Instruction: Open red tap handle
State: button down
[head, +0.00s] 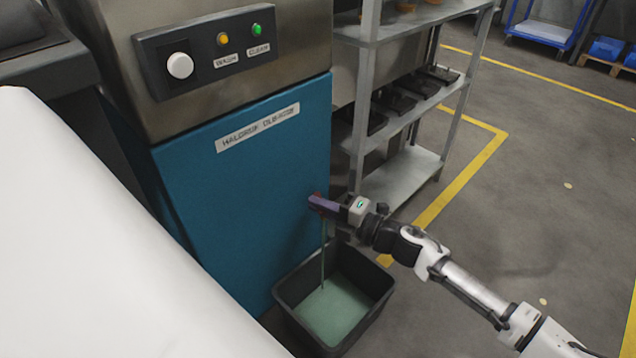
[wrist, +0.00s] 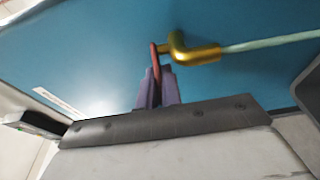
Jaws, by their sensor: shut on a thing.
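The red tap handle (wrist: 154,62) shows in the wrist view as a thin red lever beside a brass tap (wrist: 190,52) on the blue machine panel. My gripper (wrist: 157,80) is shut on the red handle, its purple fingers on either side of it. In the head view my gripper (head: 325,204) is at the lower right of the blue panel (head: 240,200) and hides most of the tap. A thin greenish stream (head: 323,255) runs down from the tap; in the wrist view a pale green stream (wrist: 265,43) leaves the brass spout.
A black bin (head: 378,312) with green liquid (head: 335,308) stands on the floor below the tap. A control panel with a white knob (head: 180,66) is above. A metal shelf (head: 405,174) stands behind my gripper. Open floor (head: 560,215) lies to the right.

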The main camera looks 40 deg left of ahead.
jog(key=shift+w+d+n+g+h+b, duration=0.15)
jog(key=shift+n+g+h+b, duration=0.1)
jog(key=shift+n+g, duration=0.4)
jog(key=shift+w+n+g+h+b, duration=0.1)
jog(key=shift+n+g+h+b, duration=0.2)
jog(key=shift+g, duration=0.55)
jog(key=c, duration=1.6)
grip_release()
jog(key=p+v, duration=0.3)
jog(key=v, duration=1)
jog(key=shift+d+f, duration=0.25)
jog(key=shift+d, duration=0.15)
